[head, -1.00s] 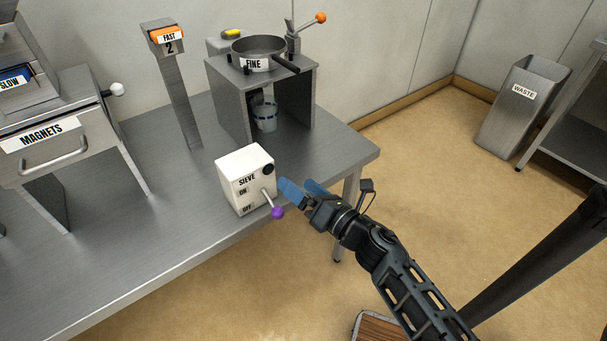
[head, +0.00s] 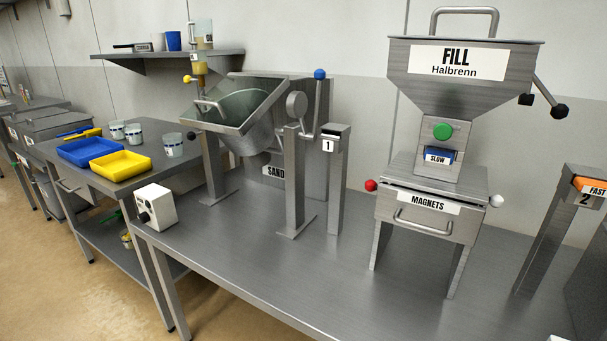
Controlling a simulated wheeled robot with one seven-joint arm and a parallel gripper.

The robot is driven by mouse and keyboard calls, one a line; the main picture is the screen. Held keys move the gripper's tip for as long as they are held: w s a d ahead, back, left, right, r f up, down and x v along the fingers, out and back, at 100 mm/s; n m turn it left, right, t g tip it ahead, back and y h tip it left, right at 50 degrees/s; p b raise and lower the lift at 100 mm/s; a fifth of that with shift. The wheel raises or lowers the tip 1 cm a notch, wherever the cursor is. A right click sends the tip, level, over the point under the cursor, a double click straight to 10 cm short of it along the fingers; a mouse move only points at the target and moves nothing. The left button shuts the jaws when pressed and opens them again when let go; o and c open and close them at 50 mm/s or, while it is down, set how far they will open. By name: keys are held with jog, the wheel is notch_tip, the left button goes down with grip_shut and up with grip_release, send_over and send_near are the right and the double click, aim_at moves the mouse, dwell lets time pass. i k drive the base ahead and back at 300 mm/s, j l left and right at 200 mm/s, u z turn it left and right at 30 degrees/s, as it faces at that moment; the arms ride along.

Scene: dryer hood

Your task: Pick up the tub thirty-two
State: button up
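Three pale, see-through tubs with dark blue markings stand on the left table in the head view. The first tub (head: 117,130) and the second tub (head: 134,134) stand close together behind the trays. The third tub (head: 173,146) stands apart, to the right of the yellow tray. Their markings are too small to read, so I cannot tell which is thirty-two. My gripper is out of view.
A blue tray (head: 88,152) and a yellow tray (head: 120,166) lie in front of the tubs. A white switch box (head: 155,207), tilting pan (head: 240,110), post 1 (head: 327,178) and FILL hopper (head: 458,80) stand to the right. The workbench (head: 270,270) front is clear.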

aim_at(133, 132)
jog(key=i+j, duration=0.15)
jog(key=j, duration=0.2)
jog(key=i+j, duration=0.1)
jog(key=j, duration=0.25)
jog(key=i+j, duration=0.15)
jog(key=j, duration=0.2)
jog(key=i+j, duration=0.1)
jog(key=j, duration=0.25)
jog(key=i+j+z, duration=0.1)
jog(key=j, duration=0.25)
jog(key=i+j, duration=0.15)
jog(key=j, duration=0.25)
jog(key=i+j, duration=0.15)
jog(key=j, duration=0.2)
jog(key=i+j, duration=0.15)
jog(key=j, duration=0.15)
jog(key=i+j+z, duration=0.1)
jog(key=j, duration=0.25)
jog(key=i+j, duration=0.2)
jog(key=j, duration=0.15)
jog(key=i+j, duration=0.1)
jog(key=j, duration=0.25)
jog(key=i+j, duration=0.15)
jog(key=j, duration=0.2)
jog(key=i+j+z, duration=0.1)
jog(key=j, duration=0.25)
